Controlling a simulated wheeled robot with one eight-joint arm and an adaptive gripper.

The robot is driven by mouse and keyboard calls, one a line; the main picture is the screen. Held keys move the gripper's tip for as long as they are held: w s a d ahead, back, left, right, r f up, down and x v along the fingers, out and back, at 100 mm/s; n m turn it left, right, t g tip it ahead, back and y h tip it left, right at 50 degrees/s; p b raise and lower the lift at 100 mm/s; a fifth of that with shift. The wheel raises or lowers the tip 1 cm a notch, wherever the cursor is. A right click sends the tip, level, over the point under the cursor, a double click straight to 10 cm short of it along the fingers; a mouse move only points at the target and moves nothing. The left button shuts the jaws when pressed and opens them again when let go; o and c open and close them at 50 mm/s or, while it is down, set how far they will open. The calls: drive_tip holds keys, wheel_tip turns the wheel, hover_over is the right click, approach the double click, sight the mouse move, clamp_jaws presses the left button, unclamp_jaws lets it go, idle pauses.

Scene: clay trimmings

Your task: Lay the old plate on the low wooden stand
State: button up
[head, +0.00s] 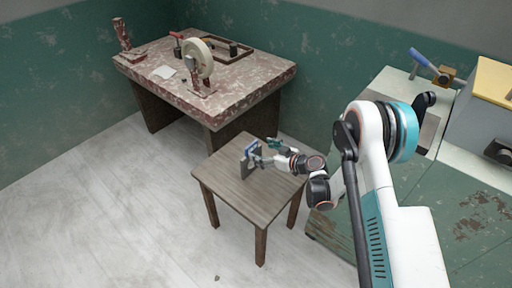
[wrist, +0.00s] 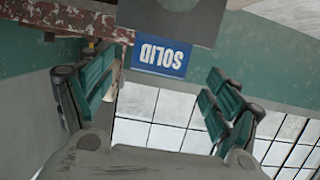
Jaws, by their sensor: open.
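The low wooden stand (head: 226,179) is a small four-legged table in the middle of the head view. A grey plate (head: 249,161) with a blue part at its top appears upright on the stand. In the wrist view the grey plate (wrist: 168,20) is at the top, with a blue label reading "SOLID" upside down. My gripper (head: 264,152) is just right of the plate, low over the stand. In the wrist view its green fingers (wrist: 161,68) are wide apart on either side of the label, without visible contact. The plate's lower edge is unclear.
A worn red-brown workbench (head: 258,77) with a pale wheel (head: 197,58), a wooden frame and a white sheet stands behind. A green cabinet (head: 456,197) with tools on top is at the right. The floor left of the stand is clear.

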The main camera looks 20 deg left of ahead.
drive_tip(key=v, duration=0.7)
drive_tip(key=shift+s, duration=0.15)
drive_tip(key=shift+d+r, duration=0.1)
drive_tip(key=shift+d, duration=0.05)
